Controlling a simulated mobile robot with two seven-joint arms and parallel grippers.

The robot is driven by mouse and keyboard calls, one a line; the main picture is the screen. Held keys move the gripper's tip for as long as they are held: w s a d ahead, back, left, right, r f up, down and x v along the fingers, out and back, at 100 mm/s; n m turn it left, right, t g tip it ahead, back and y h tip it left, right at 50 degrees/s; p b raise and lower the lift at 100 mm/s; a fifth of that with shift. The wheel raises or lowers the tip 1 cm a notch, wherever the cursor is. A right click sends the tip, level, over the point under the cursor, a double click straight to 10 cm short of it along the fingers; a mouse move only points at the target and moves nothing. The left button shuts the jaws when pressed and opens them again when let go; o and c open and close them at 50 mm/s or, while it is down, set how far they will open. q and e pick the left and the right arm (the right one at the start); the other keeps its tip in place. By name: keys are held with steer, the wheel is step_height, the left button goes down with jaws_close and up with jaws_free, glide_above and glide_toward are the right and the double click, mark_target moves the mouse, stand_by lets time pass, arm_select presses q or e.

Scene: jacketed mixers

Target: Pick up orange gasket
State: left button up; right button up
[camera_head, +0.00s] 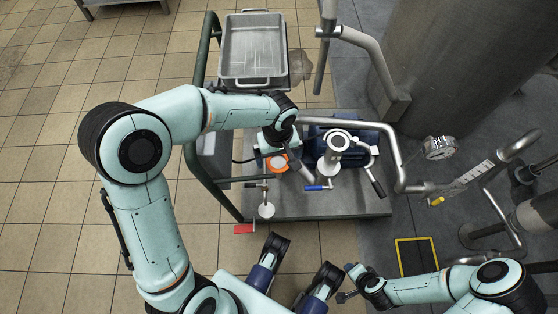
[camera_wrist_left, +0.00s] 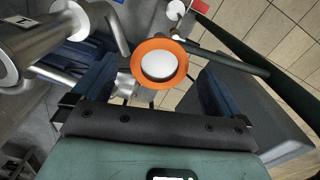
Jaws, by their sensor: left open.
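The orange gasket (camera_head: 270,165) is a flat ring around a pale round centre, on the cart near the middle of the head view. In the left wrist view the gasket (camera_wrist_left: 160,43) shows face-on between and ahead of the two blue fingers. My left gripper (camera_head: 276,149) is above and just behind it in the head view. In the left wrist view the left gripper (camera_wrist_left: 157,75) is open, with its fingers spread wide on either side and a gap to the ring. My right gripper (camera_head: 348,283) is small and dark at the lower right, away from the gasket.
A metal pipe fitting (camera_head: 338,142) and a blue-handled valve (camera_head: 318,187) stand right of the gasket. A red-handled valve (camera_head: 245,228) is below left. A metal tray (camera_head: 253,52) sits at the back. Steel pipes and a large tank (camera_head: 470,60) fill the right side.

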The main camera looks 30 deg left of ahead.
arm_select(q)
steer(key=shift+f, duration=0.35)
steer(key=shift+f, duration=0.25)
stand_by(0.4)
steer(key=c, duration=1.1)
